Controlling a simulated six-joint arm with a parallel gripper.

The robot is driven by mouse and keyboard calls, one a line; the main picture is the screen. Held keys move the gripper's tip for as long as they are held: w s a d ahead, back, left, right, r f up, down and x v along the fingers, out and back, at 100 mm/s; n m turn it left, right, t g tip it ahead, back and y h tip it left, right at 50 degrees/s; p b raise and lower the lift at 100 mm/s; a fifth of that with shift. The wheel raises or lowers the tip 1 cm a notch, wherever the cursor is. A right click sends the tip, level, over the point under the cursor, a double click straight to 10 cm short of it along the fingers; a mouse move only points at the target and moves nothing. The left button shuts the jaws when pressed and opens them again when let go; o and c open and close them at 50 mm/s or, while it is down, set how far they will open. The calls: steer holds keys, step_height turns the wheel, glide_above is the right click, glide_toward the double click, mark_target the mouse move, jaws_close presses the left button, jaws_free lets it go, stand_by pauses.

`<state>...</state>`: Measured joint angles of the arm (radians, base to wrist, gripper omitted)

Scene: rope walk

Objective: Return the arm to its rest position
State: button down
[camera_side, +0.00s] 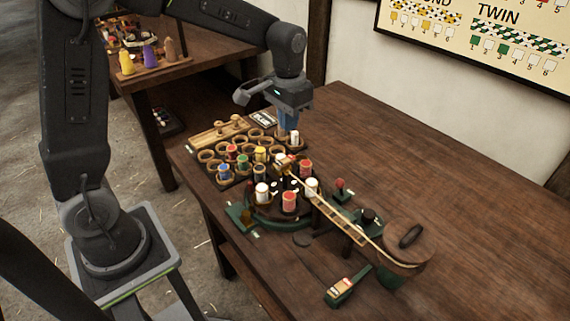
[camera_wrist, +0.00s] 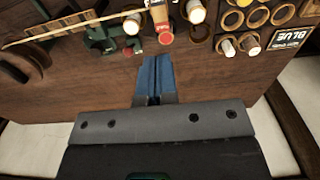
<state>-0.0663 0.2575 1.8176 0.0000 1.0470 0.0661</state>
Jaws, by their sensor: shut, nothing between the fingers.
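My gripper (camera_side: 286,124) hangs over the far side of the wooden table (camera_side: 455,160), pointing down close to the bobbin rack. In the wrist view its blue fingers (camera_wrist: 154,68) are together with nothing between them. In the side view a white bobbin (camera_side: 294,138) stands just right of and below the fingertips, and I cannot tell whether they touch. My arm reaches across from the left, bent at the elbow.
A rack of round holders (camera_side: 207,156) with several coloured bobbins stands below and left of my gripper. A round bobbin stand (camera_side: 262,213) and a long wooden track (camera_side: 335,216) lie in front. A "BLUE" label (camera_side: 264,119) is behind. The table's right side is clear.

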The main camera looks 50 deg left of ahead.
steer(key=s+d+r+t, duration=0.1)
steer(key=s+r+t, duration=0.1)
steer(key=s, duration=0.8)
steer(key=s+d+r+t, duration=0.1)
steer(key=s+r+t, duration=0.2)
steer(key=s, duration=0.7)
step_height(320, 180, up, 2)
steer(key=shift+s+d+r, duration=0.1)
steer(key=shift+s+d, duration=0.15)
steer(key=shift+d, duration=0.1)
steer(key=shift+w, duration=0.1)
steer(key=w+a+g, duration=0.1)
steer(key=w+g, duration=0.1)
steer(key=w, duration=0.9)
steer(key=w+a+f+g, duration=0.25)
steer(key=w+f, duration=0.45)
steer(key=w, duration=0.4)
steer(key=shift+g, duration=0.35)
steer(key=shift+w+d+f, duration=0.1)
steer(key=shift+d+f, duration=0.05)
steer(key=shift+f, duration=1.4)
steer(key=shift+w+d+f, duration=0.1)
steer(key=shift+d+f, duration=0.05)
steer(key=shift+f, duration=1.35)
